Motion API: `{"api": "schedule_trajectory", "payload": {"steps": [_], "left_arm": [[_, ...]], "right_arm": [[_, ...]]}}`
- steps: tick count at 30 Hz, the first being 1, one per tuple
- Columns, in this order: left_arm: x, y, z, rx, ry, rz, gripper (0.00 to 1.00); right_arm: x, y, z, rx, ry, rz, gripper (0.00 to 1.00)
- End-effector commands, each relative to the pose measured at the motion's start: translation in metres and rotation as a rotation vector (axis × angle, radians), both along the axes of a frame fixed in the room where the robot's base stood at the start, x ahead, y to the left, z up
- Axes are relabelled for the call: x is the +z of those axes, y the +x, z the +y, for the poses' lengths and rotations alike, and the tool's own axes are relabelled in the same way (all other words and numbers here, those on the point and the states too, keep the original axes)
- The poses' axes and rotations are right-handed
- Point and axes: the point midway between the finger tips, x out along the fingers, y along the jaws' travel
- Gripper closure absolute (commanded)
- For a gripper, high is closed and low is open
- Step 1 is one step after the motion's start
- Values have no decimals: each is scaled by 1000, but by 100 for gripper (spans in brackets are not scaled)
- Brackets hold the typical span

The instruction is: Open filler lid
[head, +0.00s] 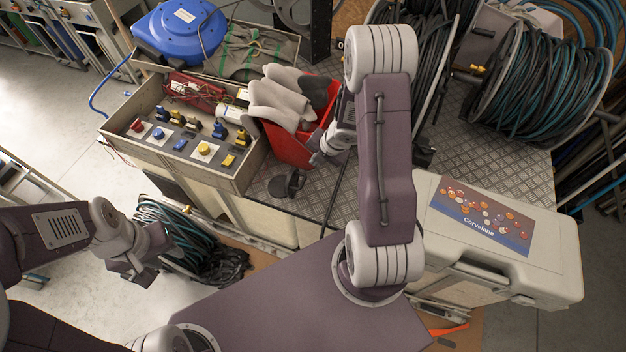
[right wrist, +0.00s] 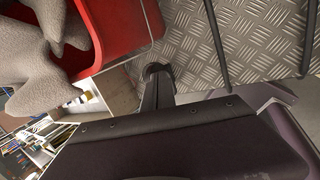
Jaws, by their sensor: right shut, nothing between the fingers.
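A dark round fitting (head: 278,187), which looks like the filler, sits on the metal plate in front of the red bin. A dark upright piece (head: 296,180), likely its lid, stands at its right side; whether it is fully raised is too small to tell. My right gripper (head: 316,160) is shut and empty, just above and to the right of the fitting. In the right wrist view its dark fingers (right wrist: 157,95) point at a black round part (right wrist: 155,70); I cannot tell if they touch. My left gripper (head: 132,268) hangs low at the left, away from the bench; its jaw opening is unclear.
A red bin (head: 288,148) with grey gloves stands close behind the fitting. A wooden control box (head: 180,140) with switches is to its left. A grey case (head: 500,245) lies at the right, and hose reels (head: 540,85) stand behind it. Tread plate (head: 340,195) around the fitting is partly bare.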

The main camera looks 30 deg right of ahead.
Motion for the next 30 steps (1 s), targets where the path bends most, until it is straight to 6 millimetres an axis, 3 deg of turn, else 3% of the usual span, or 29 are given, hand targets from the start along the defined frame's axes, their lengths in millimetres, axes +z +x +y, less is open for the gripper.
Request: {"api": "schedule_trajectory", "payload": {"steps": [3, 6, 7, 11, 17, 30], "left_arm": [[1, 0, 0, 0, 0, 0, 64], [2, 0, 0, 0, 0, 0, 64], [2, 0, 0, 0, 0, 0, 64], [2, 0, 0, 0, 0, 0, 64], [-6, 0, 0, 0, 0, 0, 64], [-46, 0, 0, 0, 0, 0, 64]], "right_arm": [[2, -42, 7, 253, 56, -2, 100], [1, -75, -10, 290, 78, 22, 100], [1, -78, -17, 260, 79, 21, 100], [1, -81, -31, 212, 76, 17, 100], [-11, -78, -28, 214, 76, 18, 100], [-96, -49, -1, 213, 75, 21, 100]]}}
